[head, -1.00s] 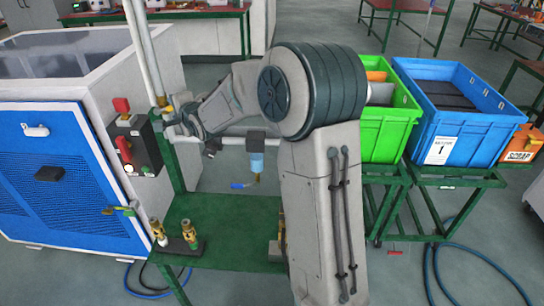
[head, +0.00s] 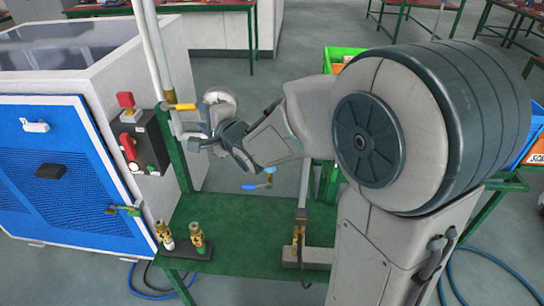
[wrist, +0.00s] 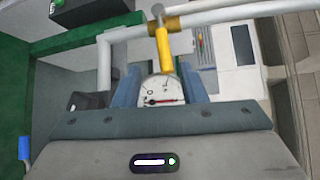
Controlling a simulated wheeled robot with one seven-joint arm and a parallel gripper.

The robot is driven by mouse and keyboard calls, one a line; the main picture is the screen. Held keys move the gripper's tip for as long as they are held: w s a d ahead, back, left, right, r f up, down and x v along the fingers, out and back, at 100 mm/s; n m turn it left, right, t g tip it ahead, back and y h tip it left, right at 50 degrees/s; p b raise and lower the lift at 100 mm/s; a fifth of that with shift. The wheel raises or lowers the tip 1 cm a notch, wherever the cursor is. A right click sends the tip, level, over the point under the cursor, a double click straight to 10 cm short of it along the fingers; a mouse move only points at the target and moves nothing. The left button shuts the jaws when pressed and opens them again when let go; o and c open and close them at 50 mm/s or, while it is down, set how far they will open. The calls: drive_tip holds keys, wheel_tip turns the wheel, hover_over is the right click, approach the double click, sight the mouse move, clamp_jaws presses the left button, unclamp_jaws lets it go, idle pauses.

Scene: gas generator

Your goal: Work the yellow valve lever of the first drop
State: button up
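The yellow valve lever (head: 182,106) sticks out to the right from the upright white pipe (head: 157,62) in the head view. In the wrist view the lever (wrist: 165,50) hangs from a brass fitting (wrist: 165,27) on the white pipe, its lower end between or just above my finger tips. My gripper (head: 196,138) is below the lever in the head view. In the wrist view my gripper's two blue-grey fingers (wrist: 163,85) stand apart, and a white dial gauge (wrist: 160,92) shows between them. I cannot tell whether either finger touches the lever.
A control box (head: 146,142) with red handles stands left of the pipe on the blue-fronted cabinet (head: 60,170). Brass fittings (head: 197,238) stand on the green bench (head: 235,212). A small blue lever (head: 255,186) hangs below my arm. A green crate (head: 343,55) is behind my arm.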

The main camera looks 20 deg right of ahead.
drive_tip(key=s+d+f+n+g+h, duration=0.2)
drive_tip(key=s+d+n+g+h, duration=0.1)
drive_tip(key=s+d, duration=0.3)
drive_tip(key=s+d+f+n+g+h, duration=0.2)
drive_tip(key=s+d+f+n+h, duration=0.1)
drive_tip(key=s+d, duration=0.3)
drive_tip(key=shift+s+d+n+g+h+p, duration=0.25)
drive_tip(key=shift+d+n+g+h+p, duration=0.25)
drive_tip(key=shift+h, duration=0.4)
drive_tip(key=shift+d+f, duration=0.1)
